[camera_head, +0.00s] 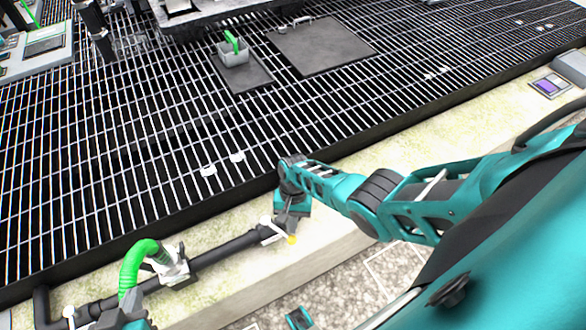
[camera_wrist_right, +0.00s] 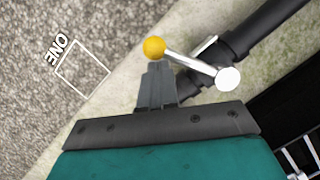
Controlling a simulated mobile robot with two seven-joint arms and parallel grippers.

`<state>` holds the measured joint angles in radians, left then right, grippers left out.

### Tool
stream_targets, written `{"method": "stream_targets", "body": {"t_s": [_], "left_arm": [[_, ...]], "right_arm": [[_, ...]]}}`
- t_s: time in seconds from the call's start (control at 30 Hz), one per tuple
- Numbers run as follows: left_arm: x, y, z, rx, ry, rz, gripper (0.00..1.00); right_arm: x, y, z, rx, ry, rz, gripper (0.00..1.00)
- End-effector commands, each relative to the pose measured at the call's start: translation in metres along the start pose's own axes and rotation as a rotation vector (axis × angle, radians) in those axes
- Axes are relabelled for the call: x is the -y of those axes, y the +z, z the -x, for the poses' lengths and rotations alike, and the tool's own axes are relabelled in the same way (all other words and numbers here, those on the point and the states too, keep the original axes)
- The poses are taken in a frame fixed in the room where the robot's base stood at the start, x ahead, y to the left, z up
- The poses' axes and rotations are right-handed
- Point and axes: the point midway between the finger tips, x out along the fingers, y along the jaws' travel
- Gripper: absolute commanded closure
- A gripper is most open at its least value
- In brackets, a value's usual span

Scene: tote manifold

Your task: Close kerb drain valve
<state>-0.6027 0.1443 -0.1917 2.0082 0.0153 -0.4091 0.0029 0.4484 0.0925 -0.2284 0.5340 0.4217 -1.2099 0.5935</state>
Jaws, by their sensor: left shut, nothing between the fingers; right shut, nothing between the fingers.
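The kerb drain valve sits on a dark pipe along the pale kerb. Its white lever with a yellow knob (camera_head: 292,239) shows in the head view; the knob (camera_wrist_right: 154,48) and the white round end (camera_wrist_right: 228,78) of the lever show in the right wrist view. The lever lies across the pipe at an angle. My right gripper (camera_head: 286,222) is shut and empty, its fingertips (camera_wrist_right: 157,66) just beside the knob; I cannot tell if they touch. My left gripper (camera_head: 122,308) is partly visible at the bottom left, shut and empty, near the green hose.
The dark pipe (camera_head: 225,250) runs along the kerb, with a green hose (camera_head: 132,262) and white fitting at left. Black grating (camera_head: 130,180) lies beyond the kerb. White marking "ONE" (camera_wrist_right: 57,48) is on the gravel ground.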

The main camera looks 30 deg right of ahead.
Motion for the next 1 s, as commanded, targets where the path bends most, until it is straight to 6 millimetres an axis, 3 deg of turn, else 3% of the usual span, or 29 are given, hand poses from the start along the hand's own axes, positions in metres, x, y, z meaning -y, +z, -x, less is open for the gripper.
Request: {"method": "stream_targets", "body": {"t_s": [0.4, 1.0], "left_arm": [[0.008, -0.002, 0.013, 0.006, -0.023, -0.006, 1.00], [0.012, 0.002, 0.015, 0.018, -0.031, -0.010, 1.00]], "right_arm": [[0.009, 0.023, -0.006, 0.003, -0.087, -0.286, 1.00], [0.014, 0.029, -0.009, 0.000, -0.086, -0.278, 1.00]]}}
